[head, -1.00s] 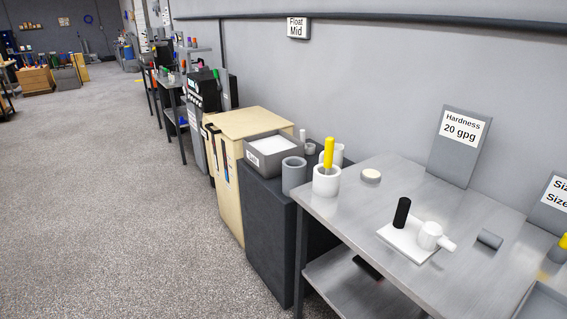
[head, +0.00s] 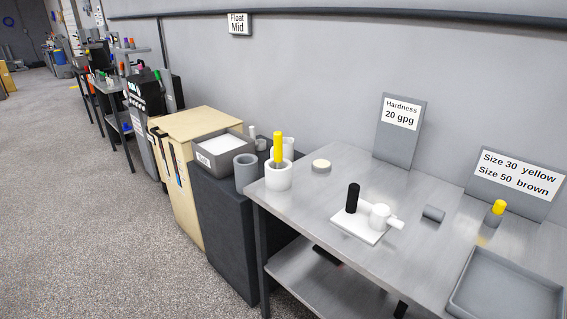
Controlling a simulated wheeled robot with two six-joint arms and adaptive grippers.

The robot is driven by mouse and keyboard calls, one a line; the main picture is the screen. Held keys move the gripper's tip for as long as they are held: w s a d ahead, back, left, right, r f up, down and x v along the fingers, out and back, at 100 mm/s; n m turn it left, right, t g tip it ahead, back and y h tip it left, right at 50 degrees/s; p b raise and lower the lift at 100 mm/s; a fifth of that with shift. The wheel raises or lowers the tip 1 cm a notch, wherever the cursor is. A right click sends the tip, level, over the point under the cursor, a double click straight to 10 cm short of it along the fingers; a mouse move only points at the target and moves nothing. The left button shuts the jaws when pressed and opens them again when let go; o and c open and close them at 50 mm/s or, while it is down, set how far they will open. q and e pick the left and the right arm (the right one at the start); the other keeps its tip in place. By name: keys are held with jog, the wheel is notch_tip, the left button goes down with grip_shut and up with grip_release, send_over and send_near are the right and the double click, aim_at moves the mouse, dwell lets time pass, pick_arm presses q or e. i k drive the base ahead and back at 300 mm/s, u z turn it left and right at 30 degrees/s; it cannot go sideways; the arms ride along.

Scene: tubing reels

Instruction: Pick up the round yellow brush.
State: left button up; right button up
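A yellow upright handle (head: 278,148) stands in a white cup (head: 278,177) at the left end of the metal table; its lower end is hidden in the cup. A small piece with a yellow top (head: 499,207) stands at the right of the table, in front of a sign reading "Size 30 yellow, Size 50 brown" (head: 518,172). I cannot tell for sure which of the two is the round yellow brush. Neither of my grippers is in view.
The metal table (head: 300,215) also holds a white plate with a black upright handle (head: 353,197), a grey cylinder (head: 433,213), a pale disc (head: 321,166) and a grey tray (head: 455,290). A dark cabinet (head: 222,225) adjoins its left end. Open floor (head: 90,230) lies left.

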aim_at(278, 136)
jog(key=z, duration=0.5)
jog(key=k, duration=0.3)
jog(key=u, duration=1.7)
jog(key=i, duration=1.75)
jog(key=z, duration=0.9)
